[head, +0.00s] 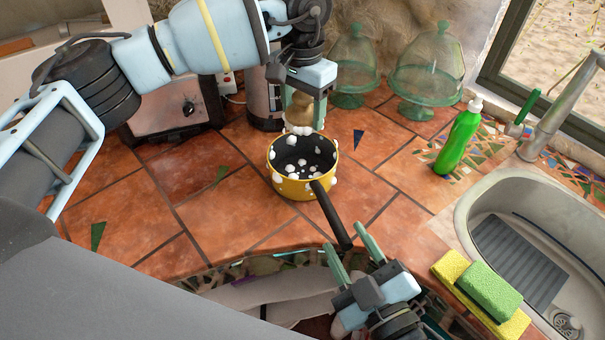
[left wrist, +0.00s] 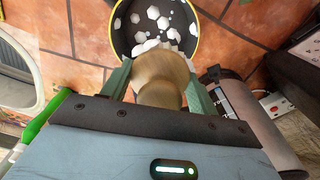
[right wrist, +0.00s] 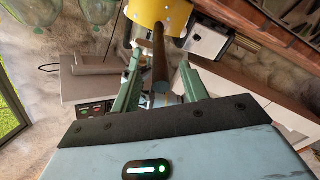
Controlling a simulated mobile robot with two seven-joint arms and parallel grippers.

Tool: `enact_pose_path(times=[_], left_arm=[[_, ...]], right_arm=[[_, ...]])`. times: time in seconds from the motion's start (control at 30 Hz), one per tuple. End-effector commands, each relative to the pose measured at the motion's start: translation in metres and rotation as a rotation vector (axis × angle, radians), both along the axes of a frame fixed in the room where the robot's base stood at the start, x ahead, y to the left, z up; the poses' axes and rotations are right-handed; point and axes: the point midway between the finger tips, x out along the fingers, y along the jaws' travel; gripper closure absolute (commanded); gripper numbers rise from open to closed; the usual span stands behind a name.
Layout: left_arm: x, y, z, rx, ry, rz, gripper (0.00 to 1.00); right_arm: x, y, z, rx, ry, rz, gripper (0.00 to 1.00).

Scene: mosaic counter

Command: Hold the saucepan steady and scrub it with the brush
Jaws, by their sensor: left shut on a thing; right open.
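The yellow saucepan (head: 273,180) stands upright on the tiled counter, dark inside, with white suds in it and on its outer wall. Its black handle (head: 331,210) points toward me. My left gripper (head: 303,112) is shut on the wooden brush (left wrist: 160,75), above the pan's far rim. White suds or bristles at the brush's lower end hide how it meets the pan. My right gripper (head: 346,236) is open at the handle's near end. In the right wrist view the handle (right wrist: 160,65) shows between the spread fingers; I cannot tell whether they touch it.
A green soap bottle (head: 458,140) stands right of the pan. The sink (head: 480,200) is at the right, with yellow and green sponges (head: 490,290) on its near edge. A toaster (head: 170,108) and green glass domes (head: 430,65) stand behind. Counter left of the pan is mostly clear.

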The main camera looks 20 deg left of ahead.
Motion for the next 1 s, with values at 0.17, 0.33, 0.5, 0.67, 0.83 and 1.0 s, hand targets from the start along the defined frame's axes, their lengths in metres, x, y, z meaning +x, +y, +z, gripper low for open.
enact_pose_path(times=[0.17,0.33,0.5,0.67,0.83,1.0], left_arm=[[0.000,0.000,0.000,0.000,-0.001,0.000,0.67],[0.000,0.000,0.000,0.000,-0.001,0.000,0.67],[0.000,0.000,0.000,0.000,-0.001,0.000,0.67],[0.000,0.000,0.000,0.000,-0.001,0.000,0.67],[0.000,0.000,0.000,0.000,-0.001,0.000,0.67],[0.000,0.000,0.000,0.000,-0.001,0.000,0.67]], right_arm=[[-0.029,-0.024,-0.001,-0.002,0.003,0.000,0.56],[-0.049,-0.042,-0.001,-0.002,0.003,0.000,0.56],[-0.062,-0.052,-0.001,-0.001,0.001,-0.001,0.56],[-0.067,-0.057,0.000,0.000,-0.002,0.000,0.56],[-0.068,-0.057,0.000,0.000,-0.002,0.000,0.56],[-0.067,-0.057,0.000,0.000,-0.001,-0.001,0.56]])
